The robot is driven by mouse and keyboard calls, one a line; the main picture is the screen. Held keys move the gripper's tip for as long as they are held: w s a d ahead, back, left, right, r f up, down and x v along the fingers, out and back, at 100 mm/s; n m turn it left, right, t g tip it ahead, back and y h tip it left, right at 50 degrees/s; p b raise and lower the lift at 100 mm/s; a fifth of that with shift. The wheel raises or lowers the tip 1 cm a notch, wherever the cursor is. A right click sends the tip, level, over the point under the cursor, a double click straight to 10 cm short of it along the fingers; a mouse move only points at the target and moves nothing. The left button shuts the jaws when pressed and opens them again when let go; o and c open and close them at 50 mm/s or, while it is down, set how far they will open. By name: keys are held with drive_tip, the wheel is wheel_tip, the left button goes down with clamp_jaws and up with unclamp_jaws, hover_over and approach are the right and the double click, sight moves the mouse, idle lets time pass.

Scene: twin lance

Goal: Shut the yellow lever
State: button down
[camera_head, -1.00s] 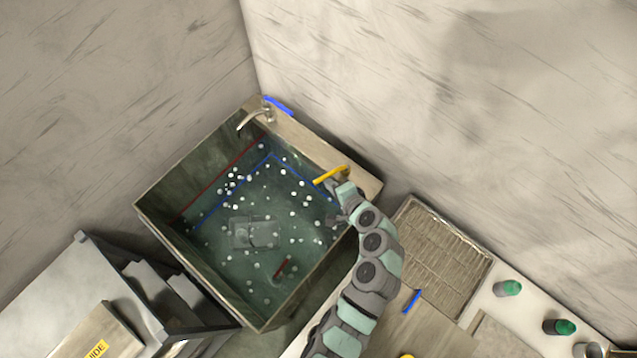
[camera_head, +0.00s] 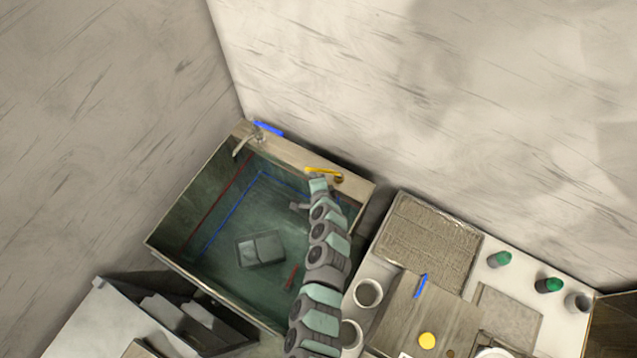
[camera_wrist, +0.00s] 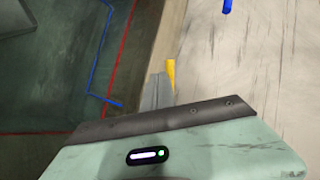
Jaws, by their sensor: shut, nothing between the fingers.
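The yellow lever (camera_head: 322,171) is on the sink's back ledge, right of the tap. It lies nearly along the ledge, its free end toward the left. In the wrist view the lever (camera_wrist: 171,73) shows just beyond my fingers, partly hidden by them. My gripper (camera_head: 317,179) is shut and empty, right at the lever on its sink side. In the wrist view my closed fingers (camera_wrist: 157,92) look very close to the lever; I cannot tell whether they touch. No white drops show in the sink (camera_head: 215,215).
A blue lever (camera_head: 268,128) and the metal tap (camera_head: 243,145) are at the ledge's left end. A grey block (camera_head: 261,249) lies in the sink. The wall is close behind. A counter on the right holds a textured tray (camera_head: 430,235), cups and a board.

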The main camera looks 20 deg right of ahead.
sight(312, 169)
drive_tip(key=shift+w+d, duration=0.15)
drive_tip(key=shift+w, duration=0.7)
drive_tip(key=shift+w+d, duration=0.15)
drive_tip(key=shift+w, duration=0.8)
drive_tip(key=s+a+r+b, duration=0.1)
drive_tip(key=s+a+r, duration=0.4)
drive_tip(key=s+a, duration=0.3)
drive_tip(key=shift+a, duration=0.4)
drive_tip(key=shift+r, duration=0.1)
